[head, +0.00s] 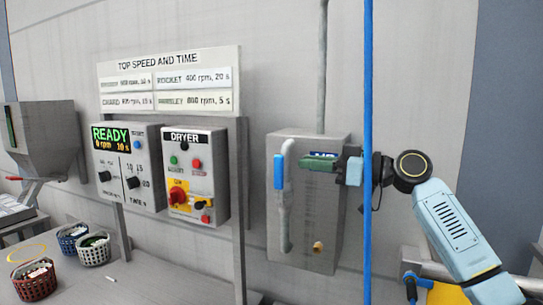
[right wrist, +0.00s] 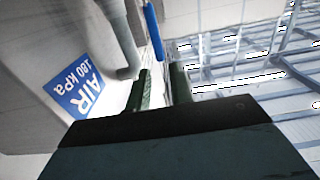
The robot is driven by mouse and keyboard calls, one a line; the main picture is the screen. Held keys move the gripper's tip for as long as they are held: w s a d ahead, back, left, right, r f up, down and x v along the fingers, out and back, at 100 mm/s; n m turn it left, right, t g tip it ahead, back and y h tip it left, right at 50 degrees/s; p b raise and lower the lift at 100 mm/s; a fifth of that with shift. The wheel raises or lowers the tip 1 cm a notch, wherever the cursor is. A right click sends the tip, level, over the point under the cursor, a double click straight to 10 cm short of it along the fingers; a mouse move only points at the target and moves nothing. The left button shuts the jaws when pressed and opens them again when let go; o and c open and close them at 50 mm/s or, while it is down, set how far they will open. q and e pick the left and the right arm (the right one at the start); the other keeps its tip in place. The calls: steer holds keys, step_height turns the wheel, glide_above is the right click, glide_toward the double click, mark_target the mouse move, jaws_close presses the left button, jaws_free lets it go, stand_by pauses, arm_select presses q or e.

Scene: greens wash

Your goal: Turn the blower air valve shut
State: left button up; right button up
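The air valve's blue handle (head: 279,171) hangs upright along a grey pipe (head: 285,215) on the front of a grey wall box (head: 318,232). My right gripper (head: 318,161), with green fingers, is just right of the handle and points left towards it. In the right wrist view the gripper (right wrist: 162,70) has a gap between its fingers, with nothing held. The blue handle (right wrist: 153,32) shows beyond the fingertips, apart from them. A blue AIR label (right wrist: 80,92) reads 180 kPa; in the head view my gripper mostly hides it. My left gripper is not in view.
A vertical blue hose or pole (head: 368,90) crosses in front of my right wrist. The dryer panel (head: 190,170) and the READY panel (head: 128,165) stand left of the box. Baskets (head: 93,250) sit at lower left. The wall between dryer and box is clear.

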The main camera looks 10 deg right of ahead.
mark_target(275, 159)
steer(key=p+x, duration=0.2)
steer(key=x, duration=0.7)
steer(key=shift+w+a, duration=0.1)
steer(key=shift+w, duration=0.05)
steer(key=shift+w+a+p, duration=0.2)
steer(key=shift+a+p, duration=0.1)
jaws_close()
